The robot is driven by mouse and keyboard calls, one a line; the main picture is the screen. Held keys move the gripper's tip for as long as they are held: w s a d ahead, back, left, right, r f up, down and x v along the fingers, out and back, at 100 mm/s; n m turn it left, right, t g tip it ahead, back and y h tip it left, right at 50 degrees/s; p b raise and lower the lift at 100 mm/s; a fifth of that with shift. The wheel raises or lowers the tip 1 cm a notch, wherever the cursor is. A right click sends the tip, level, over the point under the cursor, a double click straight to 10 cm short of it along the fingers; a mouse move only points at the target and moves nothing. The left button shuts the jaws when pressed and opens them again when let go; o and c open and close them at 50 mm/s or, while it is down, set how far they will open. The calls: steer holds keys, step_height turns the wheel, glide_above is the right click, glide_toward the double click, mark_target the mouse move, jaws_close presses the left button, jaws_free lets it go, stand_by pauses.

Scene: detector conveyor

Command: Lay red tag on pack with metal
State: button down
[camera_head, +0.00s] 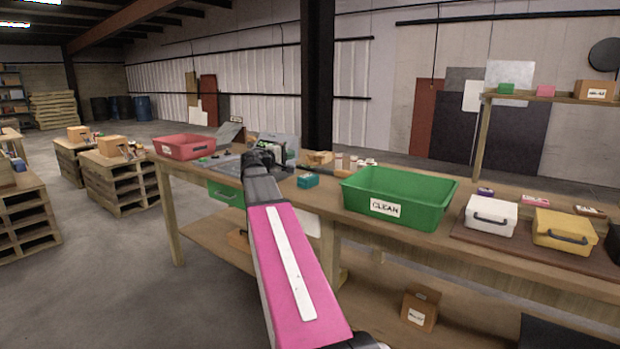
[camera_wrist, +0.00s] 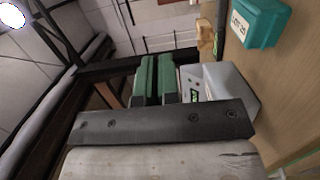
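My gripper (camera_wrist: 157,80) shows in the wrist view as two dark green fingers side by side, close together, with nothing visible between them. In the head view my arm reaches over the bench, its end in front of a grey machine (camera_head: 283,146). That machine, with a small green display, also shows in the wrist view (camera_wrist: 232,88). A teal pack (camera_head: 308,181) lies on the bench just right of my gripper; it shows at the upper right of the wrist view (camera_wrist: 262,22). I cannot pick out the red tag with certainty or tell which pack holds metal.
A green CLEAN bin (camera_head: 440,198) stands right of the teal pack. A red bin (camera_head: 185,147) stands at the bench's left end. A white case (camera_head: 491,214) and a yellow case (camera_head: 564,231) sit at the right. Several small items (camera_head: 363,161) lie behind the green bin.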

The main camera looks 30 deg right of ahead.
steer(key=shift+s+d+f, duration=0.15)
steer(key=shift+d+f, duration=2.5)
steer(key=shift+d, duration=0.15)
steer(key=shift+s+d+f, duration=0.1)
steer(key=shift+d+f, duration=2.55)
steer(key=shift+d, duration=0.1)
steer(key=shift+f, duration=0.65)
steer(key=c, duration=1.3)
jaws_free()
steer(key=shift+c, duration=0.2)
steer(key=shift+r, duration=0.55)
steer(key=v, duration=1.2)
steer(key=shift+a, duration=0.1)
